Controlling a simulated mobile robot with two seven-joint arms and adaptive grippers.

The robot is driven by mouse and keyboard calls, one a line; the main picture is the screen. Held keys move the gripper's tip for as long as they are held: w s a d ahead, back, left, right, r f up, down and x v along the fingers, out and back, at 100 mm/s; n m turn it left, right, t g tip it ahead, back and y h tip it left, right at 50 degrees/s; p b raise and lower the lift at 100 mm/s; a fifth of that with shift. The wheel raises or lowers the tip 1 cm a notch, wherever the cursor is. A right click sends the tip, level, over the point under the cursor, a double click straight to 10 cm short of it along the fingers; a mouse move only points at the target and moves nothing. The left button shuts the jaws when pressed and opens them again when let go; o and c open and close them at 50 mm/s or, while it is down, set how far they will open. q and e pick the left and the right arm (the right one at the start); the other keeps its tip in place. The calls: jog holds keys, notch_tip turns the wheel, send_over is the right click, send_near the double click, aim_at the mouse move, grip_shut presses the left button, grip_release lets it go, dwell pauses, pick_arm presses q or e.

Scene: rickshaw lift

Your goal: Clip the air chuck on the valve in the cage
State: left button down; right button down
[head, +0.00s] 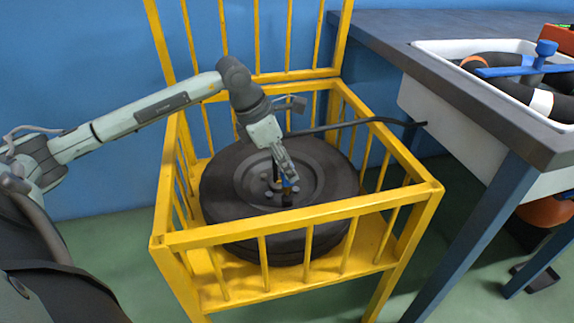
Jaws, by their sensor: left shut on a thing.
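A yellow cage (300,212) with its front gate or lid raised at the back holds a black tyre (225,200) lying flat. My left gripper (287,184) reaches down into the cage over the tyre's hub and is shut on a small dark piece with a brass-coloured part, which looks like the air chuck (286,198). A black hose (340,124) runs from near the gripper over the cage's right side to the bench. The valve cannot be made out, so whether the chuck touches it cannot be told. My right gripper is not in view.
A dark workbench (385,28) with blue legs stands close on the right. A white sink (440,110) in it holds dark rings and a blue-handled tool (510,71). An orange rounded object (545,212) is under the bench. The cage bars surround my left gripper.

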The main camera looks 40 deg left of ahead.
pick_arm(q)
jog(key=shift+f+b, duration=0.65)
jog(key=shift+f, duration=0.1)
dwell(0.4)
jog(key=c, duration=1.2)
grip_release()
jog(key=shift+o, duration=1.1)
jog(key=shift+r, duration=0.1)
jog(key=shift+r+p, duration=2.15)
jog(key=shift+r, duration=1.3)
